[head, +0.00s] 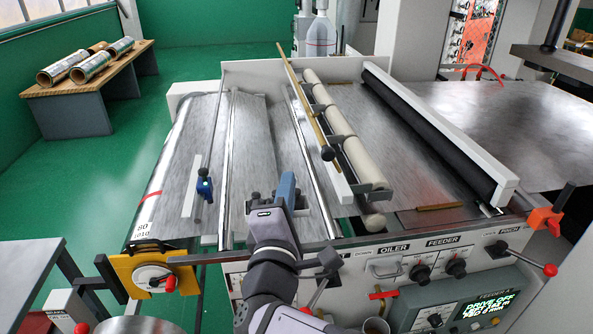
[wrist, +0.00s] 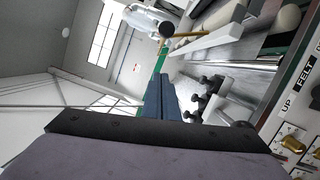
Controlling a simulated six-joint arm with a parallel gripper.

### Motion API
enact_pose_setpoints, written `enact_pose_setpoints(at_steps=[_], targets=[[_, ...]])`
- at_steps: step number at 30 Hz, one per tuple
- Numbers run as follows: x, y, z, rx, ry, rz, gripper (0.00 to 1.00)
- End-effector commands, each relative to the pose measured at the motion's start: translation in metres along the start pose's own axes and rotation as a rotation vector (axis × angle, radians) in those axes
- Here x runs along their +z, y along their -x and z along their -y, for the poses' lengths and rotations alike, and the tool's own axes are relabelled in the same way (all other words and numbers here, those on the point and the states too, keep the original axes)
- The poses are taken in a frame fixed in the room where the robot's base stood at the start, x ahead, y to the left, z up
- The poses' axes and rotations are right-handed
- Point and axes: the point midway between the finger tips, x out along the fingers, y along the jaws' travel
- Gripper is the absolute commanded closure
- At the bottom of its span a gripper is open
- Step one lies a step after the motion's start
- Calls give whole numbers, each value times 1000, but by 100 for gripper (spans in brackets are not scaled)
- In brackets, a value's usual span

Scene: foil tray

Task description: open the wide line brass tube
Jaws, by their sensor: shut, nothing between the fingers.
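A long thin brass tube (head: 306,100) runs front to back above the sheet, left of the cream rollers, with a dark round knob on its near end. In the wrist view the brass tube (wrist: 205,35) shows at the upper right, its dark knob on the left end. I cannot tell from the pictures whether it is open or shut. My gripper (head: 287,178) is above the metal sheet near the machine's front edge, left of and apart from the tube. Its blue fingers (wrist: 160,92) are shut with nothing between them.
Cream rollers (head: 340,130) and a black roller (head: 425,128) lie to the right. The front panel (head: 375,258) carries knobs labelled OILER, FEEDER and PINCH, and a red-tipped lever (head: 550,270). A blue clamp (head: 204,186) stands left. Clamp hardware (wrist: 215,100) is close beside my fingers.

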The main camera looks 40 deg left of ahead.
Motion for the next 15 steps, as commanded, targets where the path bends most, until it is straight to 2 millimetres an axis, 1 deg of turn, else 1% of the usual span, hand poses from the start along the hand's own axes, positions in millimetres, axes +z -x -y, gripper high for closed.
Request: enact_pose_setpoints(at_steps=[5,15], targets=[[2,-23,-1,-2,0,3,100],[2,-84,-3,-1,-1,2,100]])
